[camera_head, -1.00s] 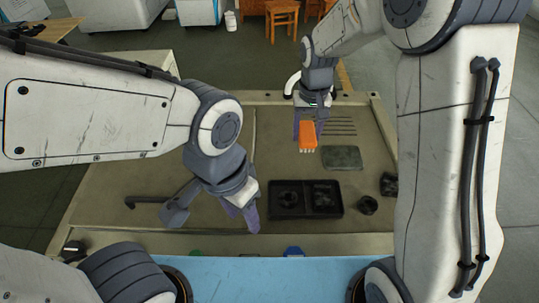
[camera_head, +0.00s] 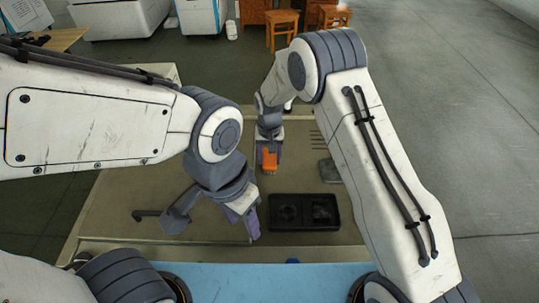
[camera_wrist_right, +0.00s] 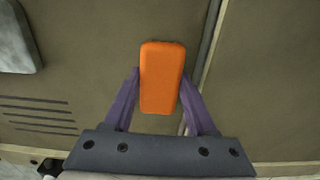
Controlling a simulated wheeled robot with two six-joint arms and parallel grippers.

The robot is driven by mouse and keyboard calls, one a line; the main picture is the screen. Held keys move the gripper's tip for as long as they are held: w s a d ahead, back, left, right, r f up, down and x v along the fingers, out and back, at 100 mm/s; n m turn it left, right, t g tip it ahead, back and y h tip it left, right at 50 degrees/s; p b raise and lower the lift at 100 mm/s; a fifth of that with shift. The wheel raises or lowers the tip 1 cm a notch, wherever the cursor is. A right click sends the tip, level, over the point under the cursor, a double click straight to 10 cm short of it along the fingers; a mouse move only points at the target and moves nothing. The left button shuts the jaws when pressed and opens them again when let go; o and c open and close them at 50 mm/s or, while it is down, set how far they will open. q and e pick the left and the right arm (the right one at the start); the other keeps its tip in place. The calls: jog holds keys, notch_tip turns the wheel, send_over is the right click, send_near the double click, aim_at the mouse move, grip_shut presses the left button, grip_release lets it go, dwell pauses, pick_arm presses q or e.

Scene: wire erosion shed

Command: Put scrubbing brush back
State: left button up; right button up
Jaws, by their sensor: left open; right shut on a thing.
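The scrubbing brush (camera_head: 269,160) has an orange back and pale bristles underneath. My right gripper (camera_head: 269,152) is shut on it near the far side of the work surface. In the right wrist view the orange back of the brush (camera_wrist_right: 162,78) sits between the purple fingers of the gripper (camera_wrist_right: 160,95), with the surface below. The bristles are hidden there. My left gripper (camera_head: 247,224) is open and empty, to the left of a black two-part tray (camera_head: 305,228).
The work surface (camera_head: 125,195) has slots (camera_head: 318,140) and a dark flat block (camera_head: 329,171) at the right, partly behind my right arm. A dark handle-like bar (camera_head: 146,214) shows at the left. A blue strip (camera_head: 270,280) runs along the near edge.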

jog(key=shift+f, duration=0.2)
jog(key=o, duration=0.9)
jog(key=shift+r, duration=0.1)
